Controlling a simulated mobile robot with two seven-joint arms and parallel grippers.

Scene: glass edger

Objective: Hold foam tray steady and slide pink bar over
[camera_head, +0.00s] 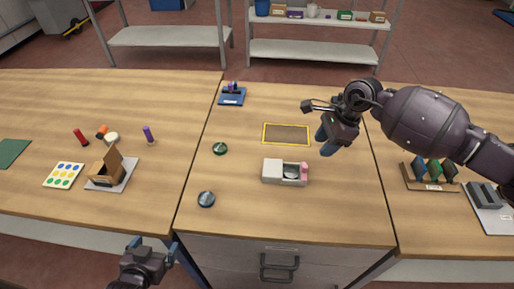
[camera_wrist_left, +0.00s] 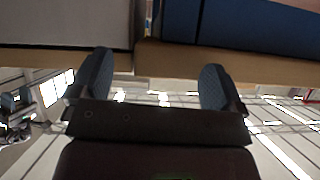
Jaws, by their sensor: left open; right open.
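A small white foam tray (camera_head: 271,172) sits on the middle table in the head view. A pink bar (camera_head: 304,171) stands at its right end, and a dark round piece shows in the tray's opening. My right gripper (camera_head: 328,143) is open above the table, up and to the right of the tray, apart from it. My left gripper (camera_head: 152,249) is open and empty in front of the table's near edge, low and left of the tray. Its two blue-grey fingers (camera_wrist_left: 157,82) are spread in the left wrist view, with nothing between them.
A blue holder (camera_head: 232,95) stands at the back. A wooden rack (camera_head: 431,185) stands at right. The table front is clear.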

